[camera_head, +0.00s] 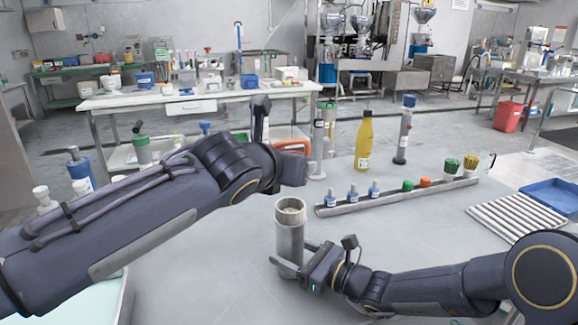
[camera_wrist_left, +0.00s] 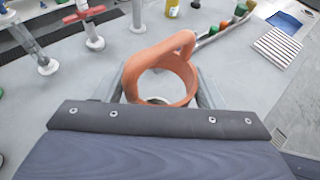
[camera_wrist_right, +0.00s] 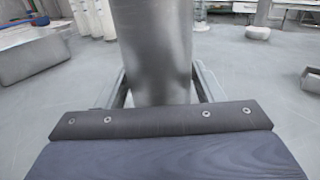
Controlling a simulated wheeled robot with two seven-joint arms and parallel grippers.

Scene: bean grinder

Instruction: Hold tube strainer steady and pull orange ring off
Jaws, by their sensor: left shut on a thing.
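The orange ring (camera_wrist_left: 170,78) is a band with a looped handle. It sits between the fingers of my left gripper (camera_wrist_left: 164,88), which is shut on it. Its handle (camera_head: 293,146) shows behind my left wrist in the head view, where the left fingers are hidden. The tube strainer (camera_head: 290,235) is a grey metal cylinder, upright, with its open top clear of the ring in the picture. My right gripper (camera_head: 296,256) has a finger on either side of its lower part. The right wrist view shows the tube (camera_wrist_right: 155,45) held between those fingers.
A yellow bottle (camera_head: 364,141) stands behind. A metal rail (camera_head: 390,200) with small blue, green and orange items lies to the right, near a ribbed white rack (camera_head: 515,210) and a blue tray (camera_head: 553,194). Several tools stand at the left. The table between is clear.

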